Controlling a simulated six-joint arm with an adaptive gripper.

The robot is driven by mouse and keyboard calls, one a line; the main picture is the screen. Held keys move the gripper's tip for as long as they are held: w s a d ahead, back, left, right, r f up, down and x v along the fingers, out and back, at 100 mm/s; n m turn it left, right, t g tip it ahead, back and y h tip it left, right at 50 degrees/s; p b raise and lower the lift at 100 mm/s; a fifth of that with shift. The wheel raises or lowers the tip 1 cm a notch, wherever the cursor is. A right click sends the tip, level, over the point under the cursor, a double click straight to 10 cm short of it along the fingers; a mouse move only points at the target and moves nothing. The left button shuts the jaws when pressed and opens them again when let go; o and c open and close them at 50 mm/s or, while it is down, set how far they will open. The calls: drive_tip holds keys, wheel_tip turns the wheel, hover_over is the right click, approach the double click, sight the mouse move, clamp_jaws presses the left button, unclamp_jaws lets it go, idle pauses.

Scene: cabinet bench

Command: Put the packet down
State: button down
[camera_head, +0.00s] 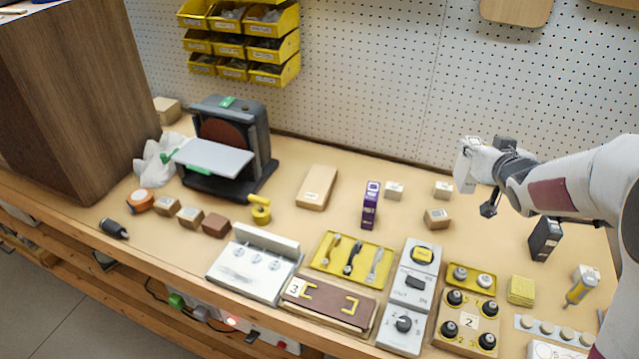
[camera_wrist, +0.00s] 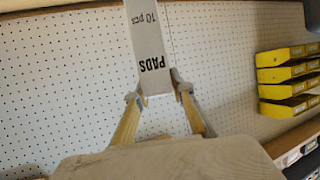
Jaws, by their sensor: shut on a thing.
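The packet (camera_wrist: 150,40) is white with dark print reading "PADS" and "10 pcs", upside down in the wrist view. My gripper (camera_wrist: 157,95) is shut on it, with one finger on each side of its near end. In the head view, the packet (camera_head: 465,165) is a pale upright shape at the tip of my gripper (camera_head: 478,160). It is held in the air above the right back part of the bench, in front of the pegboard. The held end is partly hidden by the fingers.
The bench (camera_head: 400,215) has small boxes (camera_head: 437,218), a purple box (camera_head: 370,205) and a dark box (camera_head: 544,238) below. A wooden block (camera_head: 317,187) and a sander (camera_head: 230,145) stand farther left. Trays and switch panels (camera_head: 408,295) fill the front. Yellow bins (camera_head: 275,50) hang on the pegboard.

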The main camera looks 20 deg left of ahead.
drive_tip(key=s+a+f+n+g+y, duration=0.1)
drive_tip(key=s+a+n+g+y, duration=0.15)
drive_tip(key=a, duration=1.55)
drive_tip(key=s+a+n+g+y, duration=0.1)
drive_tip(key=a+n+y, duration=0.2)
drive_tip(key=a, duration=1.5)
drive_tip(key=shift+t, duration=0.25)
drive_tip(key=shift+w+f, duration=0.2)
drive_tip(key=shift+f, duration=1.85)
drive_tip(key=shift+f+h, duration=0.1)
drive_tip(key=shift+h, duration=0.15)
wheel_tip(320, 180, down, 6)
drive_tip(key=shift+f, duration=1.9)
drive_tip(key=shift+f, duration=0.1)
